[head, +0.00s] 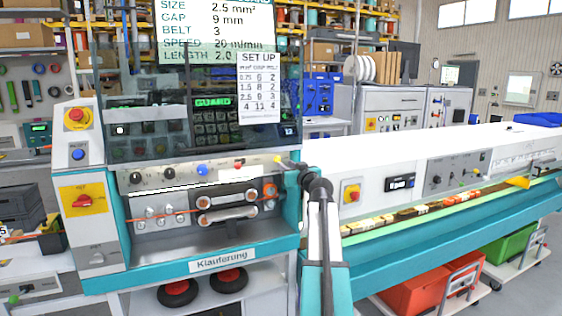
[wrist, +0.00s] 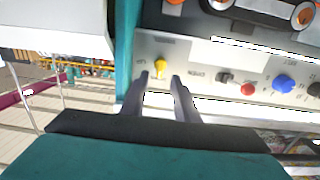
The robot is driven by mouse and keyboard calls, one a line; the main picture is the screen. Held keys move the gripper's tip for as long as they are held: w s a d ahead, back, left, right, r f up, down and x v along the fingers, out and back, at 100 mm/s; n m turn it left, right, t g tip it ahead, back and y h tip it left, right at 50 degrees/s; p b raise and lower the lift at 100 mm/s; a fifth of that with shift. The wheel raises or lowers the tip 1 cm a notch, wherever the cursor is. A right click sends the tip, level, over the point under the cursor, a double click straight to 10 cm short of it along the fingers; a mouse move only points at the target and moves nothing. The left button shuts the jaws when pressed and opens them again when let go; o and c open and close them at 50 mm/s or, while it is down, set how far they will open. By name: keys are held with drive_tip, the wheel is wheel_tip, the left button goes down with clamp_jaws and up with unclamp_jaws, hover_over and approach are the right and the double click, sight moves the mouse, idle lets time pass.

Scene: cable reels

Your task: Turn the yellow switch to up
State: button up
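The yellow switch (wrist: 160,66) is a small knob on the pale control strip of the machine. In the head view the yellow switch (head: 278,159) sits at the strip's right end, partly covered by my gripper (head: 293,163). In the wrist view my gripper (wrist: 159,79) is open, its two dark fingers apart with the switch seen between and just beyond their tips. I cannot tell whether a finger touches it. Which way the switch points is too small to tell.
A red knob (wrist: 247,89) and a blue knob (wrist: 284,83) share the strip. A clear guard (head: 200,100) hangs above it, with a set-up card (head: 259,88) in front. A teal post (wrist: 126,50) stands close beside the switch. A conveyor bench (head: 430,235) runs to the right.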

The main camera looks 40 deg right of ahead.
sight(278, 160)
drive_tip(key=p+x, duration=0.1)
drive_tip(key=x, duration=0.5)
idle(0.4)
